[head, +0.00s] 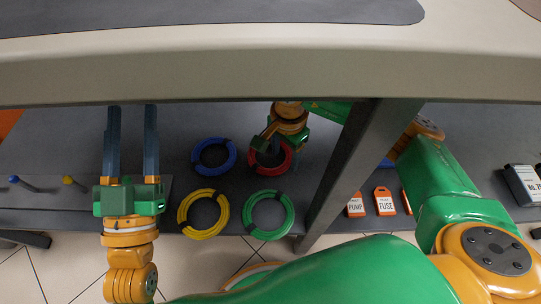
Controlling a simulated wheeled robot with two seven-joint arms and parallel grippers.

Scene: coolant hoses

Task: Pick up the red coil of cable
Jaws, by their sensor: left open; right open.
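The red coil of cable (286,161) lies on the grey lower shelf (240,185), below the upper tabletop. My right gripper (282,150) is open and points down over it, with its fingers at the coil's upper part and hiding some of it. I cannot tell whether they touch the coil. My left gripper (131,110) is open and empty, far to the left of the red coil, with its two long fingers pointing toward the back of the shelf.
A blue coil (199,160), a yellow coil (185,216) and a green coil (289,216) lie close around the red one. A dark table leg (345,175) stands to the right, in front of my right arm. Orange tags (384,202) lie beyond it. The upper tabletop (200,75) overhangs the shelf.

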